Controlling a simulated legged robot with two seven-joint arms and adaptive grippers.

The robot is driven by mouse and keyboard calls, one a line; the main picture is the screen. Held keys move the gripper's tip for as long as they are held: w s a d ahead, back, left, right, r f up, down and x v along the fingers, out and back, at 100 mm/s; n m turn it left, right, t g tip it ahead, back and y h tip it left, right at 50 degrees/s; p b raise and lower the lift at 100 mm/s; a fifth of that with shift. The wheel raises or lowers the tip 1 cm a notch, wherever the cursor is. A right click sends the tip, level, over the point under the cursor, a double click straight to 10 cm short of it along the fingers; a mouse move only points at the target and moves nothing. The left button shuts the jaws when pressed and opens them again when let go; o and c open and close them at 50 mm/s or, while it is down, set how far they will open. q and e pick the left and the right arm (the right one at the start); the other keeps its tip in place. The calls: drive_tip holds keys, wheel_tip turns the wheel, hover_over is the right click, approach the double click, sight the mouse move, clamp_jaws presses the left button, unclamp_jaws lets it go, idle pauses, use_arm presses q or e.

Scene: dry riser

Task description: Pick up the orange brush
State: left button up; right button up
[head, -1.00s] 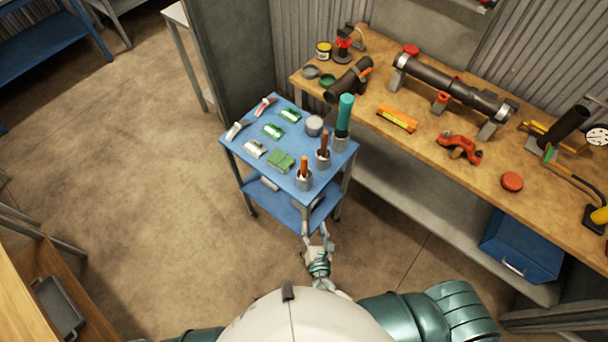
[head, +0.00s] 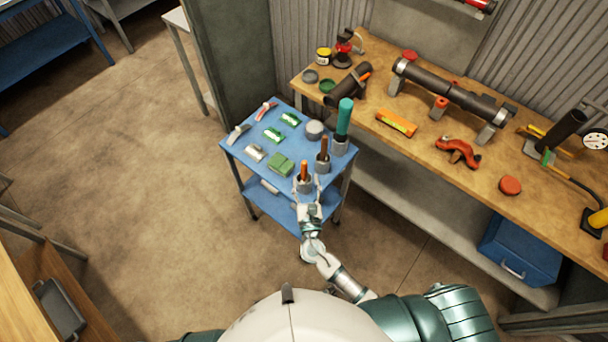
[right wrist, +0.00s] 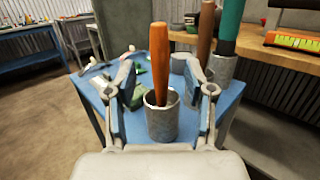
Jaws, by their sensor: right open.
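The orange brush (head: 304,168) stands upright in a grey metal cup (head: 304,185) at the near corner of the blue cart top. In the right wrist view the orange brush (right wrist: 159,62) rises from its cup (right wrist: 162,118), with its lower end hidden inside. My right gripper (head: 307,190) is at the cart's near edge. In the right wrist view my right gripper (right wrist: 160,75) is open, with one finger on each side of the brush and cup, holding nothing. My left gripper is not in view.
A brown-handled brush (head: 323,150) and a teal-handled brush (head: 344,118) stand in cups close behind. Green and silver parts lie on the blue cart (head: 245,157). A wooden workbench (head: 430,155) with pipes and tools stands to the right. The floor at left is clear.

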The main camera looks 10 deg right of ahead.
sight(305, 173)
drive_tip(key=w, duration=0.5)
drive_tip(key=shift+d+p, duration=0.2)
drive_tip(key=shift+p, duration=0.1)
clamp_jaws()
